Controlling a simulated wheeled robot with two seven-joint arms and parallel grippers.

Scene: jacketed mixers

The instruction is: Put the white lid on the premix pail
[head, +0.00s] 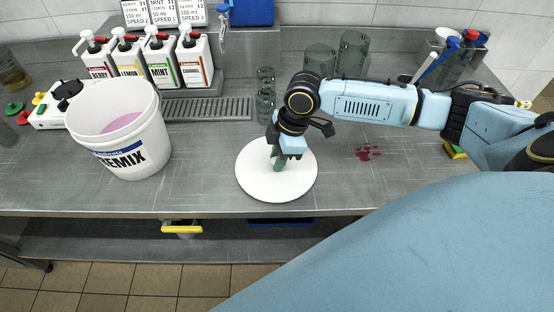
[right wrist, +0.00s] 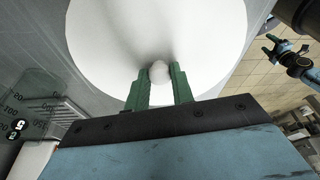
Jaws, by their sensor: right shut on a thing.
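The white lid (head: 298,186) is a round disc on or just above the steel counter, in the middle of the head view. My right gripper (head: 278,163) is over its centre with green fingers pointing down. In the right wrist view the fingers (right wrist: 160,80) are shut on the small round knob of the lid (right wrist: 110,40). I cannot tell whether the lid touches the counter. The premix pail (head: 150,140) is a white bucket to the left of the lid, upright, with its top open and pink contents inside.
Several pump bottles (head: 160,62) stand behind the pail. A drain grate (head: 205,109) and clear glasses (head: 265,105) are behind the lid. A white device (head: 48,115) is left of the pail. A red spill (head: 367,153) lies right. The counter between pail and lid is clear.

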